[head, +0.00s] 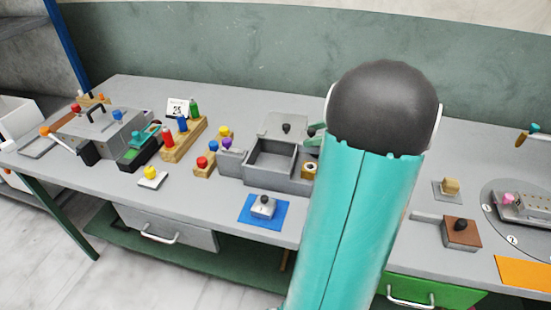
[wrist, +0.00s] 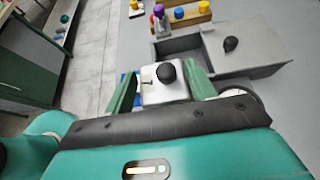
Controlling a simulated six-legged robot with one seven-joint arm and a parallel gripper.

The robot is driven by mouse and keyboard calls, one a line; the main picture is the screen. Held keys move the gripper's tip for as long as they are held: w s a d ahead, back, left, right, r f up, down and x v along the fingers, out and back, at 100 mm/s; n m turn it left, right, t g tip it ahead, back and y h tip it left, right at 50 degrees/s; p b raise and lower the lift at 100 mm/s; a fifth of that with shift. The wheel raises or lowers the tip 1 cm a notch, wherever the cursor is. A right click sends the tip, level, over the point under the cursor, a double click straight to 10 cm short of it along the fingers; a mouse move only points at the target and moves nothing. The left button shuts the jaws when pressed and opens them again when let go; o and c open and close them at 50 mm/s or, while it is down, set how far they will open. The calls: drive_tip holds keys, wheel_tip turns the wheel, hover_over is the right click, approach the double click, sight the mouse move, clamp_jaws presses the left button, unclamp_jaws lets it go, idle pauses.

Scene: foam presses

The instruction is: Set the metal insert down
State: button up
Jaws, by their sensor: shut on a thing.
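The metal insert (wrist: 165,93), a pale block with a black round knob on top, is between the two green fingers of my gripper (wrist: 163,90) in the wrist view. The gripper is shut on it. In the picture it sits just below the open grey press box (wrist: 176,48); its underside and any gap below are hidden. In the head view my arm hides the held insert, and only a bit of green finger shows beside the press box (head: 270,160). A similar metal block (head: 263,209) with a dark knob rests on a blue mat (head: 277,218).
The press lid (head: 287,123) is open, with a dark knob. Left of it are pegs in a wooden rack (head: 184,143) and a grey machine with handles (head: 97,132). On the right are a brown block (head: 461,235) and a round turntable (head: 495,222).

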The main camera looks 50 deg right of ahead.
drive_tip(key=w+f, duration=0.4)
drive_tip(key=w+a+f, duration=0.1)
drive_tip(key=w+f, duration=0.2)
drive_tip(key=w, duration=0.1)
drive_tip(key=w+f, duration=0.4)
drive_tip(key=w, duration=0.1)
drive_tip(key=shift+a+f, duration=0.3)
drive_tip(key=shift+f, duration=0.3)
drive_tip(key=shift+s+f, duration=0.1)
drive_tip(key=shift+f, duration=0.05)
